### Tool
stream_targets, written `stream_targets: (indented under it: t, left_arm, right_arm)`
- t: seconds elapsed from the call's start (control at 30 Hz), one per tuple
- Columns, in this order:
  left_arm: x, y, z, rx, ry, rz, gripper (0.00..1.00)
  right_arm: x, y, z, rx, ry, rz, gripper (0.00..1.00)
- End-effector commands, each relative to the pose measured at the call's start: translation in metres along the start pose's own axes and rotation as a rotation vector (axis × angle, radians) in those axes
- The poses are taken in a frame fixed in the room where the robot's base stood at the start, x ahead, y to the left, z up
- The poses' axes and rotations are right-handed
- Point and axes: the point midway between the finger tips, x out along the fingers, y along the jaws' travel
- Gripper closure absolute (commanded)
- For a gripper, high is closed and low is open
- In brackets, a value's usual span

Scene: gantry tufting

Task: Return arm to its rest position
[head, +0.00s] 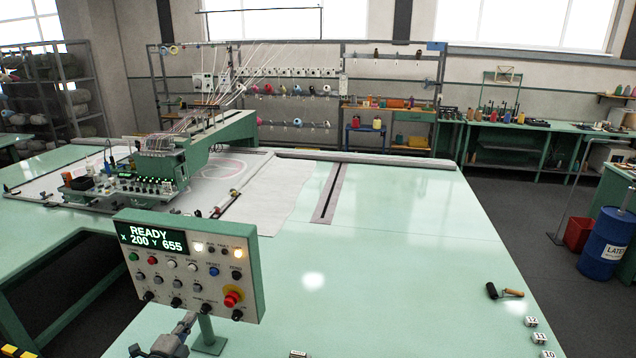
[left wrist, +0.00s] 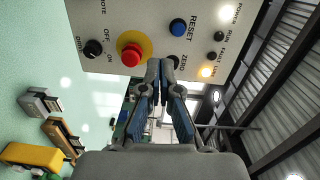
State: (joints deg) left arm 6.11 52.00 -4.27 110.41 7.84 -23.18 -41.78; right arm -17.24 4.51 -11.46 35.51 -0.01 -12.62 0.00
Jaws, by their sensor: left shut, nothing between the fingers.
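My left gripper (head: 190,318) is low in the head view, in front of the lower edge of the control panel (head: 190,262). Its fingers are shut with nothing between them. In the left wrist view the shut fingertips (left wrist: 160,64) point at the panel face, near the ZERO knob (left wrist: 172,61); I cannot tell whether they touch it. The red stop button (left wrist: 131,53) on its yellow ring is left of the tips, and the blue RESET button (left wrist: 178,27) is above them. The panel display (head: 152,238) reads READY, X 200 Y 655. My right gripper is not in view.
The green table (head: 390,280) is mostly clear right of the panel. A black roller (head: 504,291) and small numbered blocks (head: 540,338) lie at its right side. The tufting machine (head: 160,165) stands behind the panel, beside pale cloth (head: 262,197).

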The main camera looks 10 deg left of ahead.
Motion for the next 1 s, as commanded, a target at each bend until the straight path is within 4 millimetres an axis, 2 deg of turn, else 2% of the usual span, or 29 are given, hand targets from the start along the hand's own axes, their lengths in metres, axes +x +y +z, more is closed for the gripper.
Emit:
stream_targets:
  t: [0.03, 0.07, 0.17, 0.2, 0.27, 0.3, 0.4, 0.5, 0.6, 0.8, 0.97, 1.0]
  left_arm:
    - [-0.006, 0.025, -0.011, -0.057, -0.009, 0.046, 1.0]
    - [-0.011, 0.041, -0.018, -0.097, -0.022, 0.08, 1.0]
    - [-0.039, 0.107, -0.047, -0.275, -0.086, 0.225, 1.0]
    - [-0.055, 0.133, -0.059, -0.355, -0.123, 0.289, 1.0]
    - [-0.083, 0.171, -0.079, -0.478, -0.188, 0.388, 1.0]
    - [-0.103, 0.194, -0.092, -0.555, -0.236, 0.452, 1.0]
    - [-0.153, 0.236, -0.119, -0.725, -0.359, 0.589, 1.0]
    - [-0.195, 0.262, -0.139, -0.85, -0.47, 0.691, 1.0]
    - [-0.231, 0.278, -0.155, -0.949, -0.571, 0.772, 1.0]
    - [-0.295, 0.295, -0.183, -1.105, -0.761, 0.899, 1.0]
    - [-0.343, 0.299, -0.202, -1.208, -0.916, 0.984, 1.0]
    - [-0.337, 0.314, -0.2, -1.2, -0.92, 0.986, 1.0]
  right_arm:
    - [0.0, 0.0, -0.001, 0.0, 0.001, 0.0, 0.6]
    - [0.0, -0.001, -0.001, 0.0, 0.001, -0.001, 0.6]
    - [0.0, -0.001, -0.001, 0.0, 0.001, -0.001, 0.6]
    - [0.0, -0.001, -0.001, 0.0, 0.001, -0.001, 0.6]
    - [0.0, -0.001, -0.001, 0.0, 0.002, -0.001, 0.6]
    - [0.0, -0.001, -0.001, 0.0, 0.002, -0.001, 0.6]
    - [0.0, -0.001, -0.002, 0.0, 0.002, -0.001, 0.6]
    - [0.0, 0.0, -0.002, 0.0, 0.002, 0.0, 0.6]
    - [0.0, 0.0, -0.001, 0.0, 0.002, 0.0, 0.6]
    - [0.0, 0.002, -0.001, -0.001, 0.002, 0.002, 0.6]
    - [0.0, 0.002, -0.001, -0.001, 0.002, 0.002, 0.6]
    - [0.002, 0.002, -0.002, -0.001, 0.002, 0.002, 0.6]
